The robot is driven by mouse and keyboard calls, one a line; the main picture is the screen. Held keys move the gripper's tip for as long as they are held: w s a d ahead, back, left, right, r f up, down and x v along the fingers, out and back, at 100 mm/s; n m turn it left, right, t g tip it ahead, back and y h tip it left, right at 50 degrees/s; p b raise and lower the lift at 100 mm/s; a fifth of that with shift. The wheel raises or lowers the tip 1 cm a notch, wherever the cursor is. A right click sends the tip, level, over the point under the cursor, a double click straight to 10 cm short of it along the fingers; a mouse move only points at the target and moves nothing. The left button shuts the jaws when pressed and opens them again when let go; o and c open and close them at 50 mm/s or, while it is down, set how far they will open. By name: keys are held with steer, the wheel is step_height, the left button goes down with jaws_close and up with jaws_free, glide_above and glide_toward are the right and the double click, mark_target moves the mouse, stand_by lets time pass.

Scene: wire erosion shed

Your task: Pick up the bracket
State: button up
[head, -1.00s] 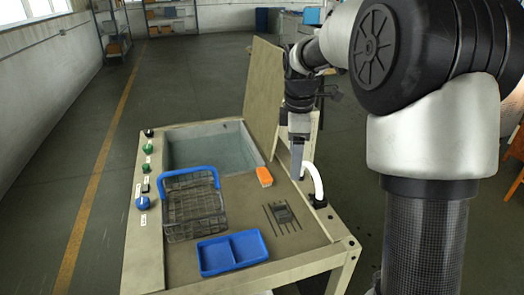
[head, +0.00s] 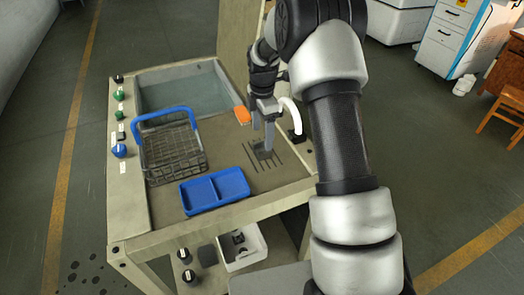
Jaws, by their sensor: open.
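A small dark grey piece, which looks like the bracket (head: 262,155), lies on the bench top (head: 222,150) over a group of thin dark slots or rods, right of the wire basket. My gripper (head: 263,141) points down just above it, with open jaws. The fingers partly cover the piece, and I cannot tell whether they touch it. Its exact shape is too small to make out.
A blue two-part tray (head: 215,202) sits at the front, and a wire basket (head: 172,160) with a blue handle at the left. A water tank (head: 180,90), an orange block (head: 242,115) and a white curved hose (head: 291,112) are nearby. A white bin (head: 243,262) stands below.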

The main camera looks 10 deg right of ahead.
mark_target(262, 143)
step_height(262, 143, down, 6)
steer(key=shift+r, duration=0.15)
stand_by(0.3)
steer(key=shift+r, duration=0.1)
steer(key=c, duration=1.6)
